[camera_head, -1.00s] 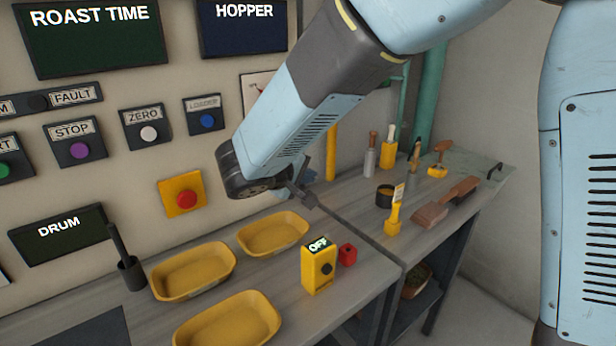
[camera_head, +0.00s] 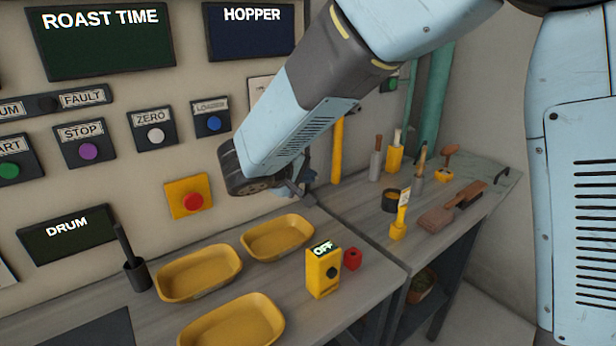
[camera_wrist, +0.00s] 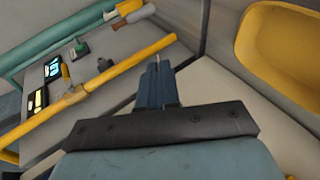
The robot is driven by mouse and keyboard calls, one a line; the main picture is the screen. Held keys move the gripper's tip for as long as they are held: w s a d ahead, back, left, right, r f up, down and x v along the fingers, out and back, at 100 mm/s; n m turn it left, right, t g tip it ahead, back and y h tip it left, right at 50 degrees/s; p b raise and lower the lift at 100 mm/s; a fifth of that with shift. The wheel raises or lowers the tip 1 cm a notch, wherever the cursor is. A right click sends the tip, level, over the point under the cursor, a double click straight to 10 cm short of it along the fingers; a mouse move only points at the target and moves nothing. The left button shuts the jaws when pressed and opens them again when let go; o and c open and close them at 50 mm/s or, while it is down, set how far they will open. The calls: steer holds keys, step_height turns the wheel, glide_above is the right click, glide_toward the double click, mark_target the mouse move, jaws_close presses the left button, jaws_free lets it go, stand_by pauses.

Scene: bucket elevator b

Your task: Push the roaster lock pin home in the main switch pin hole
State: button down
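A yellow-handled piece with a white tag (camera_head: 400,218) stands upright on the far bench and may be the lock pin. My gripper (camera_head: 298,190) is above the back of the near bench, apart from these pieces. In the wrist view its blue fingers (camera_wrist: 158,76) look shut together, with nothing visible between them.
Yellow trays (camera_head: 278,237) lie on the near bench, and one shows in the wrist view (camera_wrist: 285,50). A red button on a yellow plate (camera_head: 190,198) is on the wall. A yellow pipe (camera_head: 337,150) stands behind my gripper. Brushes (camera_head: 450,210) and a black cup (camera_head: 390,199) occupy the far bench.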

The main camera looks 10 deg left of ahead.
steer(key=shift+w+a, duration=0.35)
steer(key=shift+a, duration=0.1)
steer(key=c, duration=1.3)
jaws_free()
steer(key=v, duration=1.3)
steer(key=shift+s+a+r, duration=0.15)
steer(key=shift+s, duration=0.15)
